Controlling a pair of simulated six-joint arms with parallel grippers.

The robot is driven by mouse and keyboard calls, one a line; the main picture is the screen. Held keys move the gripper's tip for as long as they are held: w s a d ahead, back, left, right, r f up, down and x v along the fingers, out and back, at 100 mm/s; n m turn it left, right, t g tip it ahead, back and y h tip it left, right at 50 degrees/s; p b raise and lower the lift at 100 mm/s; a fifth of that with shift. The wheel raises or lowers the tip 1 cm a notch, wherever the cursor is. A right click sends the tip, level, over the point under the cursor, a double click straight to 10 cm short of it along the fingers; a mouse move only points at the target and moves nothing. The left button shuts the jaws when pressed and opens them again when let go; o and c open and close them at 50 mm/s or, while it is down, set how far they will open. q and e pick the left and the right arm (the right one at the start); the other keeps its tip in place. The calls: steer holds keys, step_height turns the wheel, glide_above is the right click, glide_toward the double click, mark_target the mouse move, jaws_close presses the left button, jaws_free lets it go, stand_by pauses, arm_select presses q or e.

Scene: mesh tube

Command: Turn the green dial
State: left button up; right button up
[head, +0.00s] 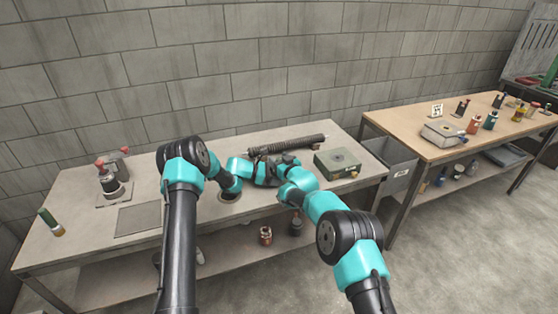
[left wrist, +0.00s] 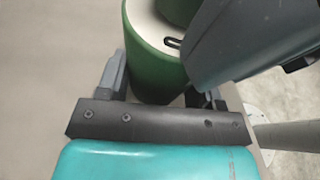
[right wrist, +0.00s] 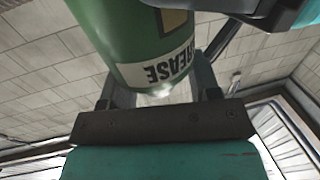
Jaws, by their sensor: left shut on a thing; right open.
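A green grease cylinder sits between the fingers of my left gripper (left wrist: 160,90), which is shut on it. In the left wrist view this green cylinder (left wrist: 148,70) has a cream face with a small black part, and another green round part (left wrist: 178,8) rises from that face; I cannot tell if this is the dial. In the right wrist view the green cylinder (right wrist: 130,35) shows an upside-down label reading "REASE". My right gripper (right wrist: 155,85) is open, its fingers either side of the cylinder's end. In the head view both grippers meet near the workbench's middle, and my right gripper (head: 283,188) hides most of it.
A green box with a round top part (head: 338,161) stands right of my grippers. A dark ribbed tube (head: 290,145) lies behind them. The grey workbench (head: 85,235) is clear at front left.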

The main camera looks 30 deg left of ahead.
steer(key=shift+d, duration=0.1)
steer(key=v, duration=1.2)
stand_by(0.4)
arm_select(q)
steer(key=o, duration=0.8)
steer(key=shift+a, duration=0.1)
steer(key=v, duration=1.1)
steer(key=shift+s+a+r, duration=0.25)
